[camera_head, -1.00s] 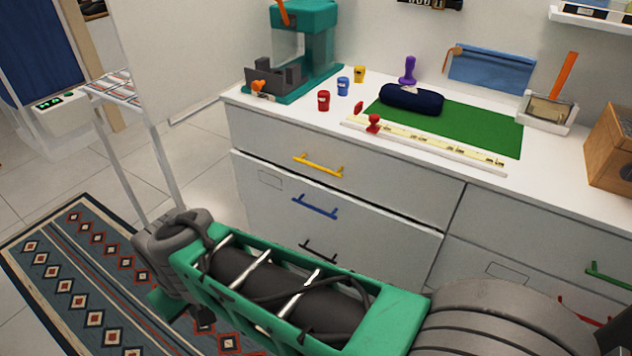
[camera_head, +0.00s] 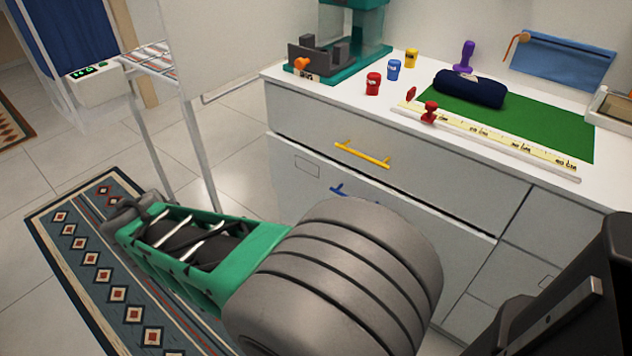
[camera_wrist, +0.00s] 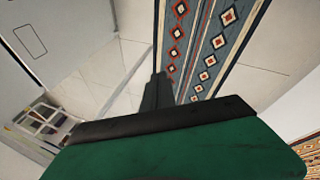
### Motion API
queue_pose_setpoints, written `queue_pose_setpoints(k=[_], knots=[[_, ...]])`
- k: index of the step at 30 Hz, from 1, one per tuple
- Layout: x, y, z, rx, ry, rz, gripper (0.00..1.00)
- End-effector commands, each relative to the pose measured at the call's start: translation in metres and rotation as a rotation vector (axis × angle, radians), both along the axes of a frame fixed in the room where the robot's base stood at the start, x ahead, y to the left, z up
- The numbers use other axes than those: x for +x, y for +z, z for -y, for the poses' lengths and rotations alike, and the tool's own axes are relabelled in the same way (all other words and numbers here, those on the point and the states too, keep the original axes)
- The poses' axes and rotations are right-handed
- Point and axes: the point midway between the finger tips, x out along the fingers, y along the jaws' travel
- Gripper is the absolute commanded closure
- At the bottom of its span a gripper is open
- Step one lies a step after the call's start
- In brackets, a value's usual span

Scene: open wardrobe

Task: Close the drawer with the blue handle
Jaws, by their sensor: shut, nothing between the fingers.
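The drawer with the blue handle (camera_head: 290,185) is the second one down in the white cabinet, under the yellow-handled drawer. Its front stands slightly out, with a dark gap along its top edge toward the right. The blue handle (camera_head: 338,190) shows only at its left end; my arm hides the rest. In the wrist view, my gripper (camera_wrist: 157,88) has its dark fingers together with nothing between them, seen against the patterned rug and pale floor. A pale panel with a rectangular outline is at its upper left, apart from the fingers.
The yellow handle (camera_head: 362,154) is above. The countertop holds a green mat (camera_head: 560,130), a ruler (camera_head: 500,140), several small jars and stamps, and a teal machine (camera_head: 355,40). A patterned rug (camera_head: 75,250) lies on the floor at left, near a white rack (camera_head: 150,150).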

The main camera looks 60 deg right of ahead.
Motion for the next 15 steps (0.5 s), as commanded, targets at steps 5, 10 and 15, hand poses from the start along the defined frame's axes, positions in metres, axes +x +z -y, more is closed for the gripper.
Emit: queue_pose_setpoints(k=[5, 10, 15], knots=[[-0.011, -0.086, 0.184, -0.615, 0.226, -0.363, 1.0], [-0.064, -0.087, 0.279, -0.996, 0.462, -1.022, 1.0], [-0.087, -0.069, 0.3, -1.079, 0.577, -1.433, 1.0]])
